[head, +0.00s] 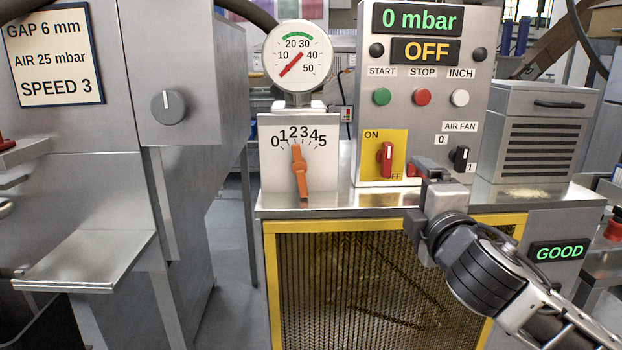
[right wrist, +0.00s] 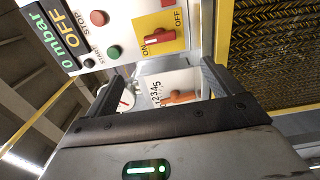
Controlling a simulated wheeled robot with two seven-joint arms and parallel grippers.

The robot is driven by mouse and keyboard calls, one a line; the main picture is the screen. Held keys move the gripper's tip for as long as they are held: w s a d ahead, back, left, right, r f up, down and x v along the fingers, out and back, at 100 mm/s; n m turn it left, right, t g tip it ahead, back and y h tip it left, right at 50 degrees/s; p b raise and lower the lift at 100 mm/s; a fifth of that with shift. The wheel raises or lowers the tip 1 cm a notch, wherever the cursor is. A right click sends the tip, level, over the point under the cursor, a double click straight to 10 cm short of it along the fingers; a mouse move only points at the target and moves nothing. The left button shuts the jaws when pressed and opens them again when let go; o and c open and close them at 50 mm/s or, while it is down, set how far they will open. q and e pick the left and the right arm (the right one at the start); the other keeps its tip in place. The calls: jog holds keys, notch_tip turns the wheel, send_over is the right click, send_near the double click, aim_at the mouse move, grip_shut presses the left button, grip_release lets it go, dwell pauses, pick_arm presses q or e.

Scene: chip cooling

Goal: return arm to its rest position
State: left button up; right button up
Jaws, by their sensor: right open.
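My right gripper (head: 424,172) reaches in from the right in front of the control panel (head: 480,30), above the steel top of the yellow-framed machine. In the right wrist view its two fingers (right wrist: 160,86) are apart, with nothing between them. Beyond the gap are the white scale plate and its orange lever (right wrist: 182,97). The red main switch (head: 386,160) on its yellow ON/OFF plate is just left of the gripper and apart from it. It also shows in the right wrist view (right wrist: 166,3). My left gripper is not in view.
The panel display (head: 425,51) reads OFF, above it 0 mbar. A round gauge (head: 297,56) stands above the scale's orange lever (head: 300,172). The air fan knob (head: 460,158) is close right of the gripper. A vented box (head: 545,135) stands further right; a GOOD display (head: 558,252) is below.

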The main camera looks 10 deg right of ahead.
jog(key=s+a+f+m+g+y, duration=0.2)
jog(key=a+f, duration=0.1)
jog(key=f, duration=0.8)
jog(key=s+a+f+m+g+y, duration=0.2)
jog(key=a+f, duration=0.2)
jog(key=f, duration=0.7)
jog(key=s+a+f+m+g+y, duration=0.1)
jog(key=s+a+f+m+g, duration=0.1)
jog(key=s+f+m, duration=0.3)
jog(key=s+a+f+m+g, duration=0.1)
jog(key=s+a+f+m, duration=0.2)
jog(key=s+f, duration=1)
notch_tip(320, 180, down, 2)
jog(key=shift+f+m+g+y, duration=0.1)
jog(key=shift+m+g+y, duration=0.3)
jog(key=shift+m, duration=0.5)
